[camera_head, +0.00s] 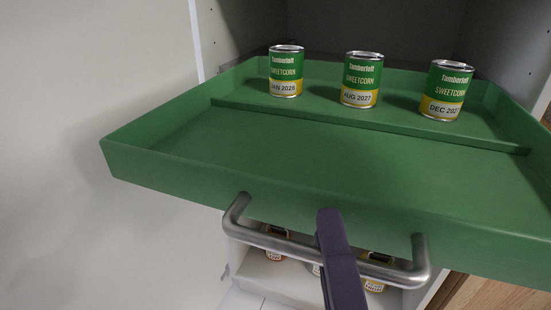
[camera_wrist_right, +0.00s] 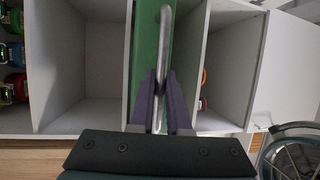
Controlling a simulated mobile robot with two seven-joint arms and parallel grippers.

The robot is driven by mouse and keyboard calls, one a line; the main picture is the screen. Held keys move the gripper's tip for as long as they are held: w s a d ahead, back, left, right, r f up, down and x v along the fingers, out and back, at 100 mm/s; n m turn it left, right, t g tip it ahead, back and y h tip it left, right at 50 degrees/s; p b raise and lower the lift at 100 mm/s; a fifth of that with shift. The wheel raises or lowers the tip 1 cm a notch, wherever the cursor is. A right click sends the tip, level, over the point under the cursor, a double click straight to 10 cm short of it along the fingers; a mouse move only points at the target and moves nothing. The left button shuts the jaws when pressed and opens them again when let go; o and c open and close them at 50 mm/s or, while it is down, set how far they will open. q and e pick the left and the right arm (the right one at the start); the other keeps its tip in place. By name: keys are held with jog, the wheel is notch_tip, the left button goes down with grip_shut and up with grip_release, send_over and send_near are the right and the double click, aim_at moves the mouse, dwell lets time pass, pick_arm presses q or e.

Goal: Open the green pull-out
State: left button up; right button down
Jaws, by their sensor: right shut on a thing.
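The green pull-out (camera_head: 330,165) is a shallow tray that stands well out of the white cabinet in the head view. A metal bar handle (camera_head: 290,245) is fixed to its front wall. My right gripper (camera_head: 330,240) is shut on the handle near its middle, with dark purple fingers on it. In the right wrist view the fingers of my right gripper (camera_wrist_right: 159,108) close on the handle (camera_wrist_right: 163,60), with the green front (camera_wrist_right: 147,45) behind it. Three sweetcorn cans (camera_head: 286,71), (camera_head: 361,79), (camera_head: 446,90) stand upright at the back of the tray, behind a low green divider. My left gripper is not in view.
A lower shelf (camera_head: 262,280) under the tray holds several cans, partly hidden. A white wall (camera_head: 90,220) is at the left.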

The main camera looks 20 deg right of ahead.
jog(key=shift+s+a, duration=0.3)
jog(key=shift+s, duration=0.1)
jog(key=c, duration=1.2)
grip_release()
jog(key=shift+o, duration=0.2)
jog(key=b+v, duration=0.1)
jog(key=v, duration=0.9)
jog(key=shift+w, duration=0.1)
